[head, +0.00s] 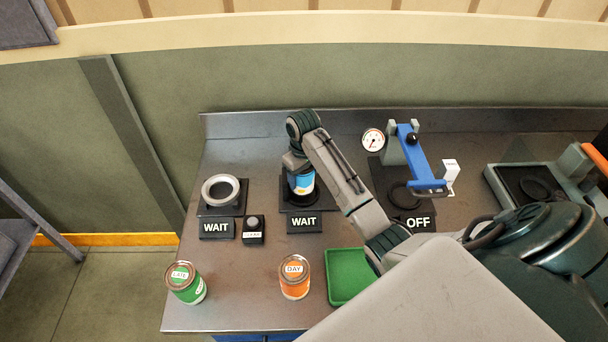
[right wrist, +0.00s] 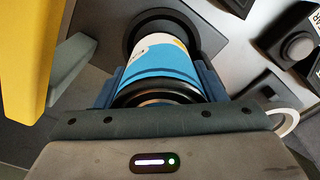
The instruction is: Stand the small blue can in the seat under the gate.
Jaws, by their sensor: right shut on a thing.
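The small blue can (head: 303,184), blue and white with a dark end, is held by my right gripper (head: 299,170) over the middle black pad (head: 326,198) behind a WAIT sign. In the right wrist view the blue fingers lie on both sides of the can (right wrist: 165,68), and its far end is at a dark round seat (right wrist: 203,35). I cannot tell if it touches. A blue gate (head: 416,153) stands to the right, with a dark round seat (head: 402,194) under it and an OFF sign in front. My left gripper is not in view.
A pale ring (head: 221,181) on a black pad stands left, beside a small button box (head: 253,229). A green can (head: 185,283), an orange DAY can (head: 294,277) and a green tray (head: 346,276) are at the front.

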